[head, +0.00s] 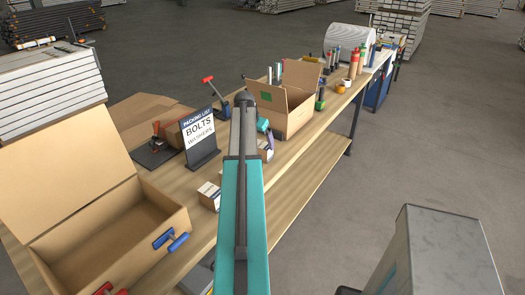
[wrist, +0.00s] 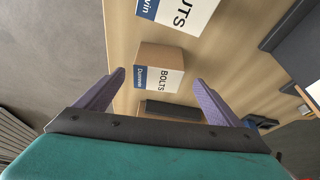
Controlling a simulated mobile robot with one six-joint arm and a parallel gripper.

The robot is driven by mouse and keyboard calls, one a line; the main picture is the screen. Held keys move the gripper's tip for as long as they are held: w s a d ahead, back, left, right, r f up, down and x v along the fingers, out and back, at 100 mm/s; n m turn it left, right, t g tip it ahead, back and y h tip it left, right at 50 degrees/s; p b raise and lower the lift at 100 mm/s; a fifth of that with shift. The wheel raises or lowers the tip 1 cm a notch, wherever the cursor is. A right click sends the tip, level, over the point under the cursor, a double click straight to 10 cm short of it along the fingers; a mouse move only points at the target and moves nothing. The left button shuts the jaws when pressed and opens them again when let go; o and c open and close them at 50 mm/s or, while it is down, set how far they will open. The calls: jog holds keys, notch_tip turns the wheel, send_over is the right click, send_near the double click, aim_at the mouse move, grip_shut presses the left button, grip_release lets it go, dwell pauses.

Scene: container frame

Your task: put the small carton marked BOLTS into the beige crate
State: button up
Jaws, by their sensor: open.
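The small carton marked BOLTS (wrist: 148,78) is brown with a white label and a blue band. It stands on the wooden bench in the wrist view. My gripper (wrist: 159,80) is open, with its purple fingers on either side of the carton's place in the picture and nothing held. I cannot tell how far above the carton they are. In the head view my arm hides much of this area. No crate that is clearly the beige one shows; a tan open box (head: 112,232) stands at the left of the head view.
A larger carton marked NUTS (wrist: 182,10) stands close to the BOLTS carton. A black block (wrist: 170,110) lies on its other side. A packing list sign (head: 200,140) stands on the bench (head: 310,150). Another open cardboard box (head: 290,105) stands farther back.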

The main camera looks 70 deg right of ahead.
aim_at(261, 146)
jog(key=shift+x, duration=0.9)
jog(key=shift+s+p+x, duration=0.1)
jog(key=shift+p+x, duration=0.5)
jog(key=shift+x, duration=0.15)
jog(key=shift+s+p+x, duration=0.15)
jog(key=shift+p+x, duration=0.4)
jog(key=shift+x, duration=0.15)
jog(key=shift+p+x, duration=0.3)
jog(key=shift+x, duration=0.85)
jog(key=shift+a+f, duration=0.1)
jog(key=shift+a, duration=0.05)
jog(key=c, duration=1.5)
jog(key=shift+w, duration=0.1)
jog(key=shift+r+b, duration=1.65)
jog(key=shift+r, duration=3.4)
